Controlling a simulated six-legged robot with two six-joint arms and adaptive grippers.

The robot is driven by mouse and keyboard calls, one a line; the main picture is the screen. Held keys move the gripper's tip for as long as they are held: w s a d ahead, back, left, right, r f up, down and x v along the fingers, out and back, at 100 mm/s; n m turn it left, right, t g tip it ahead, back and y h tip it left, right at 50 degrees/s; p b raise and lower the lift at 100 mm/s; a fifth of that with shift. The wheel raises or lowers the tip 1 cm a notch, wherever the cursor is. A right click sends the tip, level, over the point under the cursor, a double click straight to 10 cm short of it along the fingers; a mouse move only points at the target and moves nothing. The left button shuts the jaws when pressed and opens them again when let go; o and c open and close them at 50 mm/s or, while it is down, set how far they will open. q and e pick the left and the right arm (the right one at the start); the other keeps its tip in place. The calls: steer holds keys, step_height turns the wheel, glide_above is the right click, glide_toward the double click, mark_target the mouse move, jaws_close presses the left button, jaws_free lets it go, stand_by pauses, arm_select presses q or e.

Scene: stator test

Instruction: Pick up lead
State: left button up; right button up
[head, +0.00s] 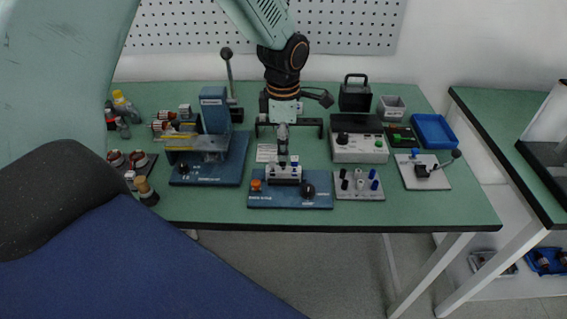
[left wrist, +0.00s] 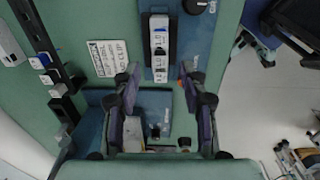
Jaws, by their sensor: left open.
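I cannot pick out a lead with certainty in either view. My left gripper (head: 283,162) hangs over the bench at the blue fixture (head: 262,202), with its open fingers (left wrist: 160,98) apart and nothing visible between them. In the left wrist view, white blocks (left wrist: 159,42) sit in a dark holder beyond the fingertips. A white card (left wrist: 108,58) with text that seems to end in "CLIP" lies beside it. A dark rail (left wrist: 47,52) with small white and blue connectors stands at the left. My right gripper is not in view.
A blue press (head: 213,112) with a lever stands left of the gripper. A grey instrument box (head: 360,150), a small terminal block (head: 372,192), a lever fixture (head: 430,180) and a blue tray (head: 434,116) stand to the right. Bare green bench (head: 420,212) shows along the front right.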

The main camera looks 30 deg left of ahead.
mark_target(283, 168)
arm_select(q)
steer(key=f, duration=0.5)
steer(key=shift+a, duration=0.35)
steer(key=shift+f, duration=0.3)
steer(key=shift+w+d+f, duration=0.1)
steer(key=shift+d, duration=0.15)
steer(key=shift+a, duration=0.2)
steer(key=c, duration=0.4)
steer(key=shift+d, duration=0.15)
steer(key=c, duration=0.5)
jaws_close()
